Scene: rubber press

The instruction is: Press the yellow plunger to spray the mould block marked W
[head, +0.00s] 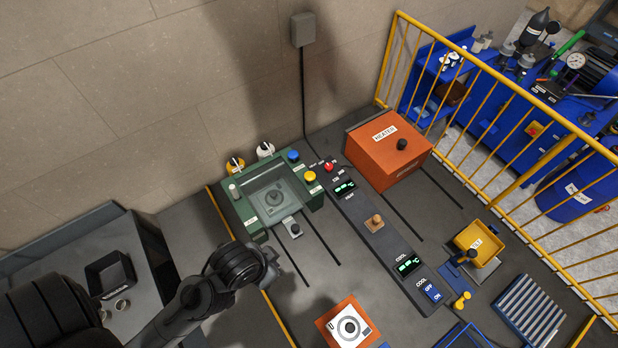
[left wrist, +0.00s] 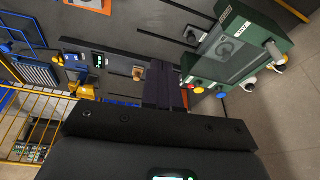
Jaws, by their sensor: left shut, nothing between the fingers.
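The green station (head: 250,228) stands by the wall, with a mould block (head: 275,198) inside under a clear cover; its letter is not legible. The yellow plunger (head: 309,177) is a round cap on the station's right back corner, beside a blue cap (head: 293,155). In the left wrist view the yellow plunger (left wrist: 199,90) appears just right of my fingertips; the distance between them is unclear. My left gripper (left wrist: 164,82) is shut and empty. In the head view my left arm's end (head: 268,266) is in front of the station, its fingers not clearly visible. My right gripper is out of view.
An orange heater (head: 376,158) stands right of a control strip with a red knob (head: 328,166). A block marked U (head: 348,326) lies on an orange plate at the front. A yellow bin (head: 477,243) and yellow railing (head: 520,92) are at the right.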

